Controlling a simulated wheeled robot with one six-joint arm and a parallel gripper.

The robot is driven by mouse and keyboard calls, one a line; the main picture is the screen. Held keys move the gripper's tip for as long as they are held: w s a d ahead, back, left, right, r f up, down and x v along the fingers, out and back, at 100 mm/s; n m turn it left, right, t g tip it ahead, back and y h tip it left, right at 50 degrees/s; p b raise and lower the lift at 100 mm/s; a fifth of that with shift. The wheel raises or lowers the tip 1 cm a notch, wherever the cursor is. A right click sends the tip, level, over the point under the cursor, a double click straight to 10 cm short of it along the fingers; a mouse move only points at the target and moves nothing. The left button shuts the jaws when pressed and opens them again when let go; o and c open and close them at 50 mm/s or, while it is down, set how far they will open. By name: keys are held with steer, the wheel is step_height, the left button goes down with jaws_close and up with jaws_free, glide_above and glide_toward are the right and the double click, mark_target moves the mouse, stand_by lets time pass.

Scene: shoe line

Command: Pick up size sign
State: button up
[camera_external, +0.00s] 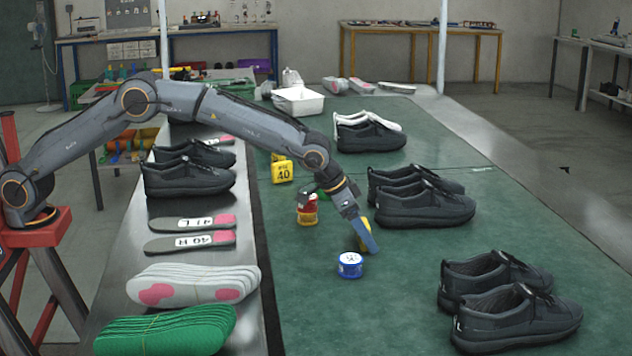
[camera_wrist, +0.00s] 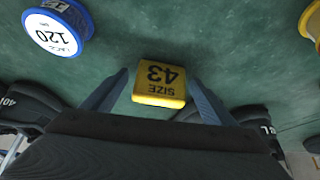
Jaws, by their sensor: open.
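A yellow size sign (camera_wrist: 160,82) marked "SIZE 43" stands on the green table in the wrist view, its text upside down there. In the external view the sign (camera_external: 362,232) is mostly hidden behind my gripper (camera_external: 368,240), which points down at the table. Another yellow sign (camera_external: 282,168), marked 40, stands further back near the left edge of the green surface.
A blue lace tin (camera_external: 350,265) stands just in front of my gripper, and red and yellow tins (camera_external: 307,210) stand to its left. Dark shoe pairs (camera_external: 425,203) line the right side. Insoles (camera_external: 192,285) lie on the left strip. A white bin (camera_external: 298,100) stands further back.

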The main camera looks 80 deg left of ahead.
steer(key=c, duration=1.2)
